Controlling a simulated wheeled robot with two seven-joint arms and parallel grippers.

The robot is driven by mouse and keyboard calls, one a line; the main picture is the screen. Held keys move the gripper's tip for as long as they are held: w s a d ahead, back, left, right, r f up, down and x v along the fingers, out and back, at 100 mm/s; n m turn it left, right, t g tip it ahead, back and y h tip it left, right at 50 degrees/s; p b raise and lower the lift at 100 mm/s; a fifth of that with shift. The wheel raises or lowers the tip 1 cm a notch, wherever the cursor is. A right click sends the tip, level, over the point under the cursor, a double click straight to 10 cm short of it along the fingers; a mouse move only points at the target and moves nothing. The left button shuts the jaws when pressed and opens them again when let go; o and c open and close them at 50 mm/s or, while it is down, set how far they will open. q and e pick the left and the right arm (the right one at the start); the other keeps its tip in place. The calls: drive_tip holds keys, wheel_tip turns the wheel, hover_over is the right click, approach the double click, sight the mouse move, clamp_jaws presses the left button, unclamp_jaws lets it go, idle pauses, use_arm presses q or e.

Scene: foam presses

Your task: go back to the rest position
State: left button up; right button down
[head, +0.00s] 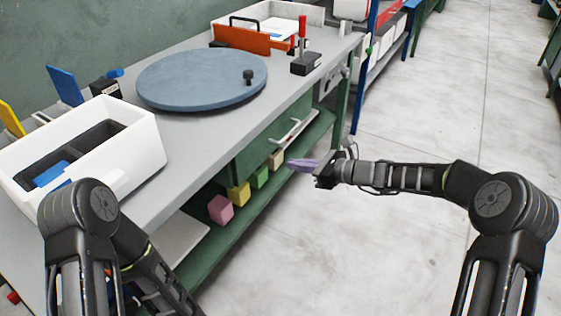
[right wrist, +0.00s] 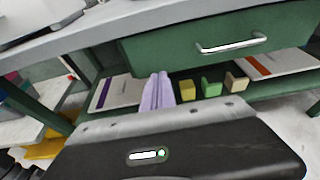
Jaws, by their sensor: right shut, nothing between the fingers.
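My right gripper (head: 303,165) has pale purple fingers and reaches toward the green workbench from the right. In the right wrist view its fingers (right wrist: 157,92) lie side by side, shut and empty. It hangs in front of the bench's lower shelf, to the right of the drawer, apart from everything. My left arm is folded at the bottom left of the head view. Its gripper does not show.
The grey bench top (head: 205,130) carries a white bin (head: 145,150), a round blue-grey turntable (head: 180,80) and an orange panel (head: 240,38). Coloured blocks, one pink (head: 221,209), stand on the lower shelf (head: 245,215). The floor (head: 400,250) to the right is clear.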

drive_tip(key=shift+s+d+r, duration=0.15)
drive_tip(key=shift+s+d, duration=0.25)
drive_tip(key=shift+d, duration=0.2)
